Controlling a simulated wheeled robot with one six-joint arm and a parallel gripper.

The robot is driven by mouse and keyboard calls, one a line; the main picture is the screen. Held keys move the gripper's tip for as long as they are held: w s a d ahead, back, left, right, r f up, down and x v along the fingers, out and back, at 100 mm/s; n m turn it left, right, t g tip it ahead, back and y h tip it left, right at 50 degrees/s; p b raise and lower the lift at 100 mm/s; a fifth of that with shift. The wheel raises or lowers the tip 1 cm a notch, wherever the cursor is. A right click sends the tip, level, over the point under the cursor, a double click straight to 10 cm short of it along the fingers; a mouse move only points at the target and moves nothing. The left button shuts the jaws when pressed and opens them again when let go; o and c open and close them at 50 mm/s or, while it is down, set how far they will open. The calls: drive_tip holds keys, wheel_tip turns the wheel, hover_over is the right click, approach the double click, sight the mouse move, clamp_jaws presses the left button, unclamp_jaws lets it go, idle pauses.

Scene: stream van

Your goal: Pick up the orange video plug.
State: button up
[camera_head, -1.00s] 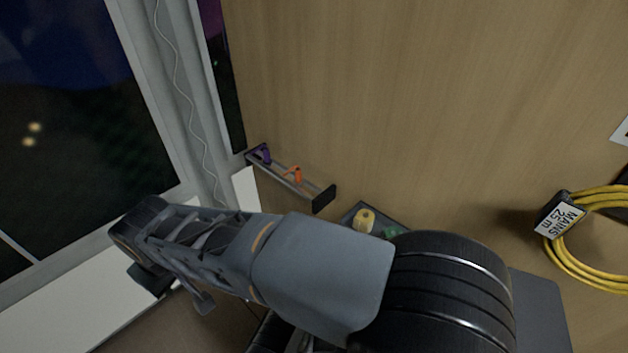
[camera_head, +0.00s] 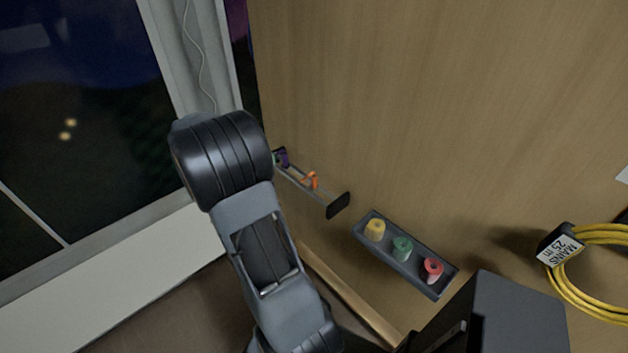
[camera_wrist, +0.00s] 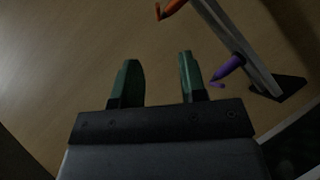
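The orange video plug (camera_head: 311,180) hangs on a narrow grey rail (camera_head: 318,200) on the wooden wall in the head view. In the wrist view the orange plug (camera_wrist: 172,8) is cut off by the top edge. A purple plug (camera_head: 282,156) is farther left on the rail; in the wrist view the purple plug (camera_wrist: 229,67) is right of the fingers. My gripper (camera_wrist: 157,72) has two dark green fingers, apart with nothing between them. The orange plug lies beyond the fingertips, not touching them. In the head view my arm hides most of the gripper.
A dark tray (camera_head: 388,258) on the wall below the rail holds yellow, green and red spools. A yellow cable coil (camera_head: 585,275) labelled MAINS 25 m hangs at the right. A window (camera_head: 80,100) and its frame are on the left. The wall above the rail is clear.

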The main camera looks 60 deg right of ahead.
sight(314, 186)
drive_tip(key=p+x, duration=0.2)
drive_tip(key=x, duration=0.8)
drive_tip(key=shift+s+f+p, duration=0.3)
drive_tip(key=shift+f, duration=0.05)
drive_tip(key=shift+c, duration=0.2)
clamp_jaws()
